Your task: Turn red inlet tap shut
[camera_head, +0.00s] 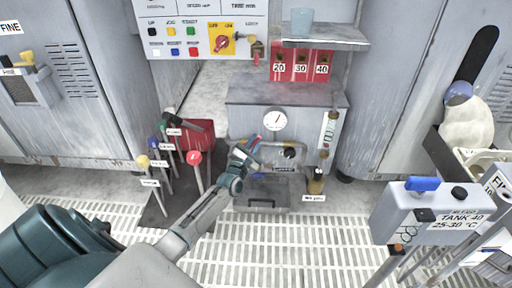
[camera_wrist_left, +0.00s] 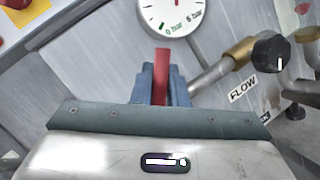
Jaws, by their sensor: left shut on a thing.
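The red inlet tap's lever (camera_wrist_left: 162,60) stands upright between the fingers of my left gripper (camera_wrist_left: 162,80) in the left wrist view. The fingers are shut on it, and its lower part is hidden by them. In the head view my left gripper (camera_head: 243,158) is at the left side of the pipe panel, below the pressure gauge, and the tap is too small there to make out. My right gripper is not in view.
The round pressure gauge (camera_wrist_left: 182,16) is just above the tap, on the grey cabinet (camera_head: 250,96). A black FLOW knob (camera_wrist_left: 271,52) on a brass and grey pipe is to the right. Several coloured-knob levers (camera_head: 194,158) stand left of my arm.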

